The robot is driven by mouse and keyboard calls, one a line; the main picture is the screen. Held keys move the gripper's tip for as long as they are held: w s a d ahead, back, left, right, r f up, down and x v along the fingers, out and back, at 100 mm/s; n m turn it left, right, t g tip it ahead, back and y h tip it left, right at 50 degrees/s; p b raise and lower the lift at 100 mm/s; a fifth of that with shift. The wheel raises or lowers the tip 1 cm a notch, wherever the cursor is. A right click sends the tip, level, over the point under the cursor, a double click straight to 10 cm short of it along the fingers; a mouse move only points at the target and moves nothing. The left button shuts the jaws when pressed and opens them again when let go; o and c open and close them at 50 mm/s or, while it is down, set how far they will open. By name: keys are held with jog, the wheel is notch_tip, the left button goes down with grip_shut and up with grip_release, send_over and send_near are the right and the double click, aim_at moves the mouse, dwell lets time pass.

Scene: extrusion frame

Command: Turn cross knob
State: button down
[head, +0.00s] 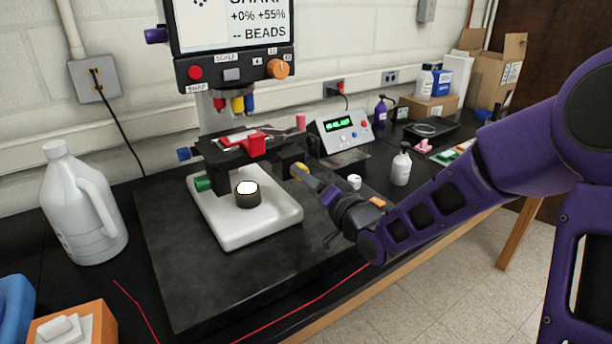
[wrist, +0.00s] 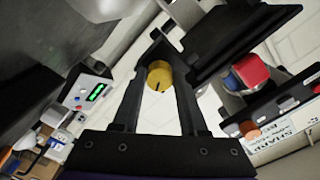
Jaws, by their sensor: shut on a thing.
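The yellow round knob (wrist: 158,77) with a dark index mark sits between the two fingers of my gripper (wrist: 160,60) in the wrist view. In the head view the yellow knob (head: 297,172) is on the right side of the black microscope stage, partly covered by my gripper (head: 304,174). My gripper comes in from the right and is shut on the knob. I cannot tell whether this is the knob called the cross knob. A green knob (head: 203,184) and a blue knob (head: 184,154) are on the stage's left side.
The white base (head: 250,232) of the microscope stands on a dark slab. A grey control box (head: 342,131) with a green display is behind my gripper. A white bottle (head: 401,168) stands right of it, near my arm. A large jug (head: 82,208) is at the left.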

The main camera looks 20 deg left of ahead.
dwell(0.3)
jog(key=shift+c, duration=2.2)
grip_release()
